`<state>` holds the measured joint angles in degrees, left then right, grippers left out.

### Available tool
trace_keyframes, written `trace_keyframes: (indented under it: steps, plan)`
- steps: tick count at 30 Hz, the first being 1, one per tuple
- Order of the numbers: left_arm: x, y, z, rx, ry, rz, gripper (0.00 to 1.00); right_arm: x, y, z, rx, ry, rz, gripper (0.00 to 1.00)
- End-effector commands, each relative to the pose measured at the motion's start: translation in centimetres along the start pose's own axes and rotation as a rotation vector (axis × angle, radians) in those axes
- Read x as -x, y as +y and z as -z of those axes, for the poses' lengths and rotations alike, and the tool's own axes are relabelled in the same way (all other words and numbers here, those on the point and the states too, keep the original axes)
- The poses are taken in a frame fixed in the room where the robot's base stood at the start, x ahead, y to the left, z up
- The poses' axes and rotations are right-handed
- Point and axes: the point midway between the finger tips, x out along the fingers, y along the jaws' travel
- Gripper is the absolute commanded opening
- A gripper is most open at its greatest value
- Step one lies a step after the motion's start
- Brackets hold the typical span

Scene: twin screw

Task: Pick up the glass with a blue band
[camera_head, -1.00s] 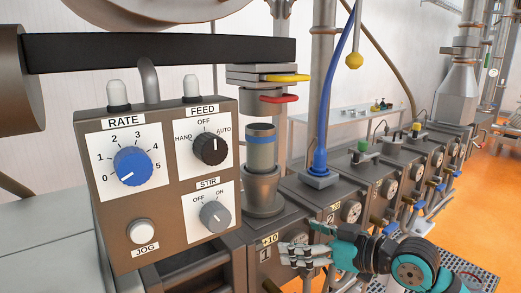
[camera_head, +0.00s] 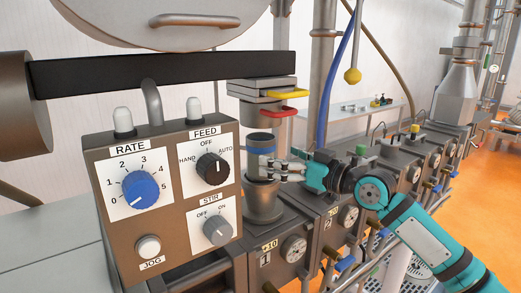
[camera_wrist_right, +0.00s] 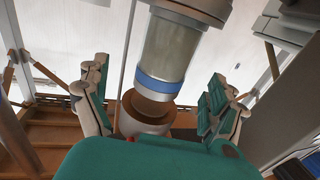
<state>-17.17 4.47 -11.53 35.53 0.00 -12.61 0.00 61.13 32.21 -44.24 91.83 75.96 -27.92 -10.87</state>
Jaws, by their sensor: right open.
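The glass with a blue band (camera_head: 261,142) stands upright in the brown funnel-shaped holder (camera_head: 264,203), just right of the control box. In the right wrist view the glass (camera_wrist_right: 171,55) is clear grey with a blue band near one end, and the brown holder (camera_wrist_right: 138,122) lies behind it. My right gripper (camera_head: 277,166) is at the glass, reaching in from the right. In the wrist view my right gripper (camera_wrist_right: 158,98) has its fingers open, one on each side of the glass. Whether any finger touches the glass I cannot tell. My left gripper is not in view.
The control box (camera_head: 165,195) with knobs stands close on the left. A metal outlet with a red lever (camera_head: 278,112) and a yellow lever (camera_head: 287,93) hangs right above the glass. A blue tube (camera_head: 340,80) and a row of dial units (camera_head: 410,170) stand to the right.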

Motion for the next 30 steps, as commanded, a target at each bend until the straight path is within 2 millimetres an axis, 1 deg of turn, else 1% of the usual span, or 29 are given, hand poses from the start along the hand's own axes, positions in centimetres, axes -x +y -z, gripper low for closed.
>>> trace_keyframes:
  steps: [1, 5, 8, 12, 16, 19, 25, 26, 30]
  plan:
    - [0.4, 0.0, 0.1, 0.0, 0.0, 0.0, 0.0, -0.6, -0.1, 0.2, 0.0, -0.001, 0.001, 0.94]
    - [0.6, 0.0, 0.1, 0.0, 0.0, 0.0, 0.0, -1.2, 0.0, 0.1, 0.001, -0.001, 0.0, 0.94]
    - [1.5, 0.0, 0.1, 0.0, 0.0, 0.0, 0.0, -2.1, -0.3, 0.3, -0.001, -0.001, 0.001, 0.94]
    - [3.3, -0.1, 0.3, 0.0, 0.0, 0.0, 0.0, -4.2, -0.7, 0.4, -0.001, -0.003, 0.002, 0.94]
    - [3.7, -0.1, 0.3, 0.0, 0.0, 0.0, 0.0, -5.8, -0.7, 0.0, -0.001, -0.002, 0.001, 0.94]
    - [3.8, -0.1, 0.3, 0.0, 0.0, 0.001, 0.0, -6.3, -0.7, -0.1, 0.0, -0.001, 0.0, 0.94]
    - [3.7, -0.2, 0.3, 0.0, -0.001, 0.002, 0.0, -6.3, -0.6, -0.2, 0.001, -0.001, 0.0, 0.94]
    - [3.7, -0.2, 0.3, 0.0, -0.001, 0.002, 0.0, -6.3, -0.6, -0.2, 0.001, -0.001, 0.0, 0.93]
    - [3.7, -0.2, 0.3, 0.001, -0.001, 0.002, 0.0, -6.3, -0.6, -0.2, 0.001, -0.001, 0.0, 0.75]
